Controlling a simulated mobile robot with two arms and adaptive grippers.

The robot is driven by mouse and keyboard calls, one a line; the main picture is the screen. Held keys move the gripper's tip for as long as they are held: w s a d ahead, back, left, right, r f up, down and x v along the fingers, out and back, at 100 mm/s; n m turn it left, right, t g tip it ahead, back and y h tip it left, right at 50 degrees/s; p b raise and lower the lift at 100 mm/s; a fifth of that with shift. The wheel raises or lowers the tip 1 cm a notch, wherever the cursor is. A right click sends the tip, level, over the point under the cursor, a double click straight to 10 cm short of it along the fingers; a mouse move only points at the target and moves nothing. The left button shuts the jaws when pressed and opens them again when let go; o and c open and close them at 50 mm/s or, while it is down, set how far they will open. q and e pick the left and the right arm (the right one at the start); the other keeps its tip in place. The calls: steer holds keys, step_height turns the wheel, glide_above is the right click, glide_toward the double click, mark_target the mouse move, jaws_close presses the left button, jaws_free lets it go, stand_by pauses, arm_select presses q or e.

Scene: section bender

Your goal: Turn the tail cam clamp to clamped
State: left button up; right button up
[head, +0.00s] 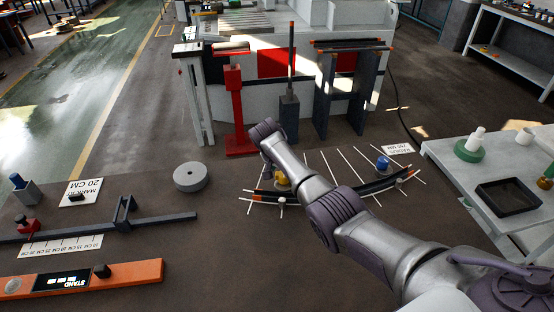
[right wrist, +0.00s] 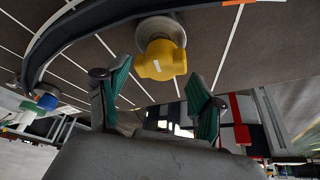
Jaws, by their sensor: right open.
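A yellow cam clamp (head: 282,178) stands beside a curved dark bar (head: 256,195) on the floor-coloured bench, partly hidden by my right arm. A blue cam clamp (head: 383,163) stands near the bar's right end. No label shows which is the tail one. In the right wrist view the yellow clamp (right wrist: 160,60) sits on a pale round base against the bar (right wrist: 85,22). My right gripper (right wrist: 160,74) is open, its green-padded fingers apart, with the yellow clamp just beyond and between their tips. No contact is visible. The blue clamp (right wrist: 46,101) is farther left. My left gripper is out of view.
White radial lines and pins surround the bar. A grey disc (head: 190,177), a straight dark rail (head: 160,219) and an orange level (head: 128,275) lie at left. A table with a black tray (head: 507,197) is at right. A bender machine stands behind.

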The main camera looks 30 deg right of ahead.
steer(key=v, duration=0.8)
steer(key=shift+a+r, duration=0.15)
steer(key=shift+r, duration=0.1)
